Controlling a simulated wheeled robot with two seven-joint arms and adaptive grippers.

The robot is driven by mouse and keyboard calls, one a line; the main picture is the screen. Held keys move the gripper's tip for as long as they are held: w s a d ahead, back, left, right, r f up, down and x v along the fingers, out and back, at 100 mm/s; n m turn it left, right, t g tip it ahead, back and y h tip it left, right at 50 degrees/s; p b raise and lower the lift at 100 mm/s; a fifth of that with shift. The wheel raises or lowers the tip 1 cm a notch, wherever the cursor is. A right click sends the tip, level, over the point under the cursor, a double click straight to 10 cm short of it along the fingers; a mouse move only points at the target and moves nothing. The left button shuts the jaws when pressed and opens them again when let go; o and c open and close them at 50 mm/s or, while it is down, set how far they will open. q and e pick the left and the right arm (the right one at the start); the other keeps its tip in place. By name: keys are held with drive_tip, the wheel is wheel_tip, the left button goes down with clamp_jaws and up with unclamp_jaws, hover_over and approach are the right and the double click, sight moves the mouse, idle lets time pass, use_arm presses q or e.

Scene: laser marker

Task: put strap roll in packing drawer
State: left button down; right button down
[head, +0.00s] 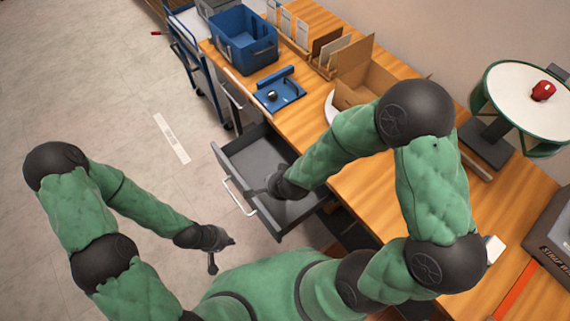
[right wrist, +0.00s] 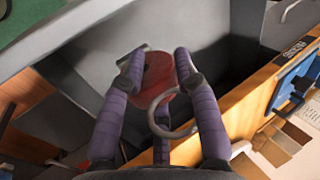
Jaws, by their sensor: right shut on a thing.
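The packing drawer (head: 236,162) is a grey open drawer with a pale handle, pulled out from under the wooden bench. My right gripper (right wrist: 158,66) is over the drawer in the head view, its fingers mostly hidden by my arm. In the right wrist view its purple fingers are shut on a red strap roll (right wrist: 158,76) with grey curved rims. The grey drawer walls lie behind the roll; whether it touches the drawer floor I cannot tell. My left gripper (head: 222,252) is empty, its fingers spread, left of the drawer above the floor.
The wooden bench (head: 310,120) carries a blue crate (head: 243,42), a blue tray (head: 278,92), a cardboard box (head: 365,78) and a dark machine at the right. A round stand (head: 515,88) holds a red object (head: 543,91). The floor at left is mostly clear.

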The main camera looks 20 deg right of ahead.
drive_tip(key=w+d+f+b, duration=0.1)
drive_tip(key=w+f, duration=0.2)
drive_tip(key=w+d+f+b, duration=0.1)
drive_tip(key=w+d+f, duration=0.1)
drive_tip(key=w, duration=0.2)
drive_tip(key=w+d+f+b, duration=0.2)
drive_tip(key=w+f, duration=0.1)
drive_tip(key=w, duration=0.1)
drive_tip(key=shift+w+f, duration=0.15)
drive_tip(key=shift+f, duration=0.2)
drive_tip(key=shift+w+f, duration=0.1)
drive_tip(key=shift+f, duration=0.1)
drive_tip(key=f, duration=0.1)
drive_tip(key=f+b, duration=0.2)
drive_tip(key=shift+w+d+f, duration=0.1)
drive_tip(key=shift+w+f, duration=0.15)
drive_tip(key=shift+f, duration=0.1)
drive_tip(key=shift+r, duration=0.1)
drive_tip(key=c, duration=0.9)
unclamp_jaws()
